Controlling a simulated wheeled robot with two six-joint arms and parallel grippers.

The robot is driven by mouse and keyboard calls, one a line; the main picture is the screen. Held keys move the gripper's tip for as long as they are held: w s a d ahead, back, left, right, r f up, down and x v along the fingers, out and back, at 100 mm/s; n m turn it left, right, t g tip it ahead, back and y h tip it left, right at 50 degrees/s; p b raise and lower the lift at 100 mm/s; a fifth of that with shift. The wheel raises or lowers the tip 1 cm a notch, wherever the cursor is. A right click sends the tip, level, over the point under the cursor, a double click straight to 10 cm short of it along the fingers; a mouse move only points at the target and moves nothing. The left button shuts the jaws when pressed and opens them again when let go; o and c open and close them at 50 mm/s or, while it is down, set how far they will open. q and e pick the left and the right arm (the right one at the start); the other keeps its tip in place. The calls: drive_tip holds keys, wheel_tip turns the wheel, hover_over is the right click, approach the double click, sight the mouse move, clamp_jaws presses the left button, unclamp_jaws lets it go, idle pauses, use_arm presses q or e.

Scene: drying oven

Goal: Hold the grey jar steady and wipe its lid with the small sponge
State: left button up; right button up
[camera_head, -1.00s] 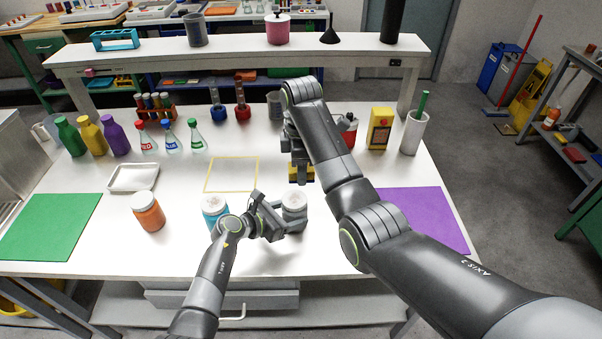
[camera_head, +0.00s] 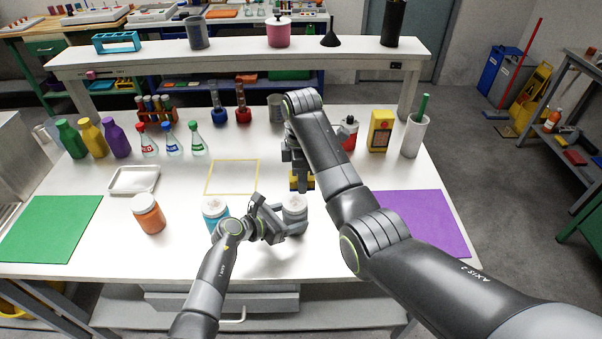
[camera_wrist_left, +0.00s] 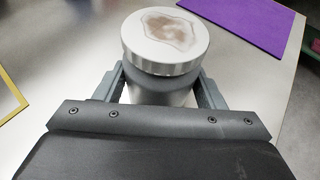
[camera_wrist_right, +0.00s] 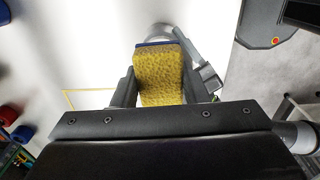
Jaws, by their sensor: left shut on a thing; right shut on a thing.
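The grey jar (camera_head: 295,213) stands upright near the front middle of the table. Its white lid carries a brown smear, clear in the left wrist view (camera_wrist_left: 165,35). My left gripper (camera_head: 284,223) is shut around the jar's body below the lid; the fingers also show in the left wrist view (camera_wrist_left: 160,92). My right gripper (camera_head: 302,174) is shut on the small yellow sponge (camera_wrist_right: 160,75), which has a blue edge. The sponge is beyond the jar in the head view, apart from the lid. The right wrist view shows the jar partly hidden behind the sponge.
A blue jar (camera_head: 214,210) stands close left of the grey jar, partly behind my left arm. An orange jar (camera_head: 148,214) is further left. A yellow-outlined square (camera_head: 232,177) is empty. A purple mat (camera_head: 425,222) lies right and a white tray (camera_head: 134,180) left.

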sight(291, 201)
wheel_tip(291, 201, down, 6)
drive_tip(key=shift+s, duration=0.1)
drive_tip(key=shift+a, duration=0.3)
drive_tip(key=shift+c, duration=0.3)
drive_tip(key=shift+a+f, duration=0.15)
drive_tip(key=shift+a, duration=0.25)
drive_tip(key=shift+c, duration=0.2)
drive_tip(key=shift+a, duration=0.7)
drive_tip(key=shift+d, duration=1.55)
drive_tip(key=shift+a+r, duration=0.1)
drive_tip(key=shift+r, duration=4)
